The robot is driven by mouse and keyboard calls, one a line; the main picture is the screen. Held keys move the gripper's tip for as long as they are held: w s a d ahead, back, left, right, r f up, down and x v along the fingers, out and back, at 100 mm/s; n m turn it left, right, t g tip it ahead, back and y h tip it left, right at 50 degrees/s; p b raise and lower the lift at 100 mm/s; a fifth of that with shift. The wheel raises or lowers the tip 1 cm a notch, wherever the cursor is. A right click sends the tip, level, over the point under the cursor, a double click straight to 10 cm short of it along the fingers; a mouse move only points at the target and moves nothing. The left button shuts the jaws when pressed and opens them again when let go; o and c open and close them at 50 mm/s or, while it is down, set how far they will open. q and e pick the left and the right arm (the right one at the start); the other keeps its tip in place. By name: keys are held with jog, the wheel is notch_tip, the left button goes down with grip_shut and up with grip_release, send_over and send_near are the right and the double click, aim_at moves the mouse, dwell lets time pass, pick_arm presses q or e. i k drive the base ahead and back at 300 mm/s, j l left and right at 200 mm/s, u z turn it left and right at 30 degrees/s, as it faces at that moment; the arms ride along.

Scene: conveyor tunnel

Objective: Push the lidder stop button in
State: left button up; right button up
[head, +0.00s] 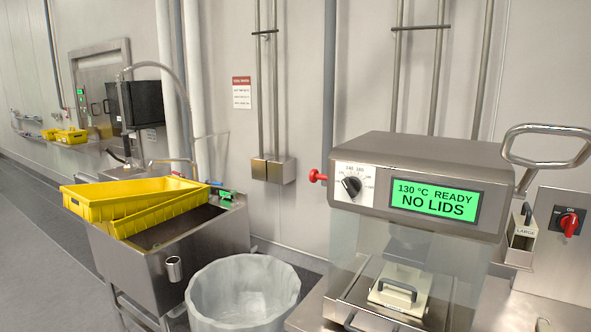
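The lidder (428,165) is a grey metal machine at the right of the head view. Its green display (436,200) reads "130 °C READY NO LIDS". A red stop button (317,176) sticks out from the left side of its housing. I cannot tell from here whether the button is pushed in. A black dial (351,187) is on the front panel beside the display. Neither of my grippers is in view.
A steel sink (160,262) with yellow crates (90,207) is at the left. A bin with a clear liner (243,295) stands between sink and lidder. A bent metal handle (545,130) juts from the lidder's right. A red rotary switch (568,222) is on the right wall.

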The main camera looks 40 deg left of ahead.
aim_at(315, 176)
jog(key=j+z, duration=0.1)
jog(key=j, duration=0.7)
jog(key=j+z, duration=0.1)
jog(key=j, duration=0.7)
jog(key=k+j+z, duration=0.1)
jog(key=j, duration=0.7)
jog(key=j+z, duration=0.1)
jog(key=j, duration=0.7)
jog(key=k, duration=0.05)
